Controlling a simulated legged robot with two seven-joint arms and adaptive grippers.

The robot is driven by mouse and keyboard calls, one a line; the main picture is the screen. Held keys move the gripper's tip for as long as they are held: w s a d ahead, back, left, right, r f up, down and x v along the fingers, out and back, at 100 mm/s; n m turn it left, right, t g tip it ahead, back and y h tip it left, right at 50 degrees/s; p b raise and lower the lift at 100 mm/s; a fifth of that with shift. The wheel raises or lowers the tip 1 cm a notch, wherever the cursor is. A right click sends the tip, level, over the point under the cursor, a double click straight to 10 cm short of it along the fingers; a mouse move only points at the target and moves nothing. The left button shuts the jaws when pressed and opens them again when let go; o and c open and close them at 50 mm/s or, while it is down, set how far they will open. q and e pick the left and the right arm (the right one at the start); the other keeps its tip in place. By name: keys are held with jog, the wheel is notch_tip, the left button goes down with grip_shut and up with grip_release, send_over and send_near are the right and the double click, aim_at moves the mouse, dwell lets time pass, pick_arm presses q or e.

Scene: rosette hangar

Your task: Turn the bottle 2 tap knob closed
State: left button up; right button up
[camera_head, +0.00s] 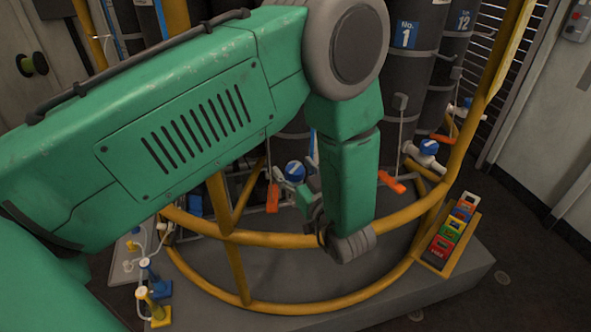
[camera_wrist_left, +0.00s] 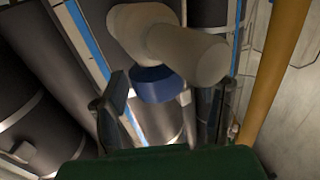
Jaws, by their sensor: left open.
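A blue tap knob (camera_head: 294,172) on a white valve shows just left of my left forearm in the head view. Its bottle's number is hidden behind my arm, so I cannot read whether it is bottle 2. In the left wrist view a blue knob (camera_wrist_left: 157,86) sits on a thick pale valve body (camera_wrist_left: 180,48). My left gripper (camera_head: 309,198) is close to the knob, with its fingers apart. In the left wrist view one dark finger stands on each side of the knob; I cannot tell whether they touch it. My right gripper is not in view.
Dark bottles marked No. 1 (camera_head: 405,36) and 12 (camera_head: 462,20) stand behind. Another blue knob (camera_head: 429,147) is at right. Orange tags (camera_head: 392,182) hang nearby. A yellow rail (camera_head: 281,238) curves in front. A yellow tray of coloured blocks (camera_head: 432,262) stands at right.

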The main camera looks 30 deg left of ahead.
pick_arm(q)
jog(key=shift+w+a, duration=0.1)
jog(key=shift+a, duration=0.15)
jog(key=shift+d, duration=0.25)
jog(key=shift+c, duration=0.4)
jog(key=shift+d+r, duration=0.1)
jog(key=shift+d, duration=0.1)
jog(key=c, duration=1.1)
jog(key=shift+a, duration=0.1)
jog(key=shift+c, duration=0.2)
